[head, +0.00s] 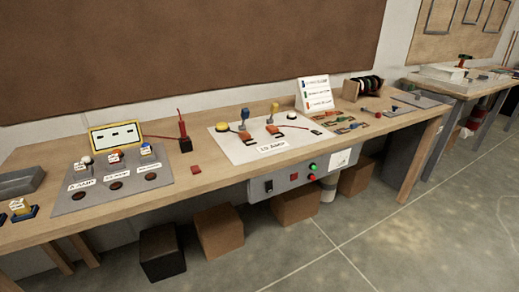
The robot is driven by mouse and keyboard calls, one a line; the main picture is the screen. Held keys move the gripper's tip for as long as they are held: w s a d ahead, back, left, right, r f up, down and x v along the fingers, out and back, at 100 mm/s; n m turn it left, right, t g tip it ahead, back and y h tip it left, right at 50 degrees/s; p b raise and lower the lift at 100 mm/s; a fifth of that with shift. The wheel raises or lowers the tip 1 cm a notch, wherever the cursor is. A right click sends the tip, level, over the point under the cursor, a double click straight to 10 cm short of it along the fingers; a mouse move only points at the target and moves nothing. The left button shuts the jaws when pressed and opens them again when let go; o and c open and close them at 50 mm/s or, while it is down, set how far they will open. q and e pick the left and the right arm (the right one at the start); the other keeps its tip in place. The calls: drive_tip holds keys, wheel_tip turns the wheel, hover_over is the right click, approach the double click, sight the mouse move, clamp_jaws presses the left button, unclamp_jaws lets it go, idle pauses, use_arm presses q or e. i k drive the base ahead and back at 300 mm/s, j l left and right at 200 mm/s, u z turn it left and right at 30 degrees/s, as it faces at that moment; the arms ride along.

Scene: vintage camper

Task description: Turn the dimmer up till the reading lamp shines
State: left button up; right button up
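Neither of my grippers is in the head view. I cannot pick out a dimmer or a reading lamp for certain. A grey control box (300,176) hangs under the bench's front edge. It has a dark switch or knob (268,186), a green button or light (312,166) and a red one (312,177). A pale board (240,149) on the bench carries round yellow-topped parts (222,127), blue and orange parts, and a label (273,148) too small to read surely. Nothing there is clearly shining.
The wooden bench (210,180) also holds a grey panel (110,187) with several labelled parts, a red upright probe (183,130), a sign card (315,95) and a grey tray (22,182). Boxes (218,230) stand below. The floor (400,240) in front is clear.

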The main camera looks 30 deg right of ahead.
sight(342, 161)
drive_tip(key=z, duration=1.6)
